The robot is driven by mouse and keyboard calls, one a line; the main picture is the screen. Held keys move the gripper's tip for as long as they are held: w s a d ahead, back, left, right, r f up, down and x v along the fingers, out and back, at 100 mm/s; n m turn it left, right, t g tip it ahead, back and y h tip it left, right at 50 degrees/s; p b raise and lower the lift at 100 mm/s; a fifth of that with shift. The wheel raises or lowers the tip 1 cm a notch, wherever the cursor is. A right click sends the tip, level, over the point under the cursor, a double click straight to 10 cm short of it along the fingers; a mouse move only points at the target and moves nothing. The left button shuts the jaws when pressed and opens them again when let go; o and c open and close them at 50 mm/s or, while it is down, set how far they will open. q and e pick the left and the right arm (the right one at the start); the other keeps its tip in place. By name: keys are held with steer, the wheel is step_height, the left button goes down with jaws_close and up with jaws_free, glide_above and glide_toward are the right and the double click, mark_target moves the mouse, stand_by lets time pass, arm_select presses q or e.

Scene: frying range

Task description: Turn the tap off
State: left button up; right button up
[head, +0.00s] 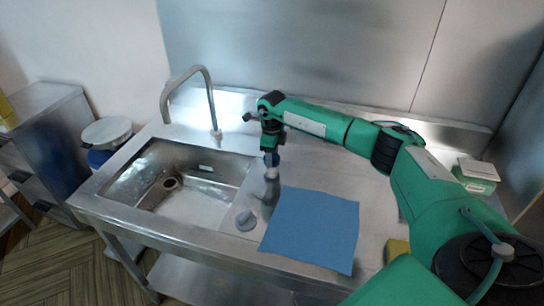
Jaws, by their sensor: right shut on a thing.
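The tap (211,100) is a bent metal spout that stands at the back of the sink (200,195) and arches to the left. No stream of water is visible under its mouth. My right gripper (271,173) points down just right of the sink. It is shut on a small grey piece (271,188) at the counter, mostly hidden by the fingers. A round grey knob (246,220) sits on the counter just in front and left of it. I cannot tell whether the piece and the knob are joined. My left gripper is out of view.
A blue cloth (312,230) lies flat on the steel counter right of the knob. A green-and-white box (477,176) stands at the far right, and a yellow object (397,249) near the front. A lidded pot (107,133) is left of the sink. A steel wall closes the back.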

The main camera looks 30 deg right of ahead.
steer(key=shift+r, duration=0.1)
stand_by(0.3)
steer(key=o, duration=1)
steer(key=shift+w+r, duration=0.1)
steer(key=shift+r, duration=0.3)
steer(key=shift+r+b, duration=1.75)
steer(key=shift+r, duration=4.7)
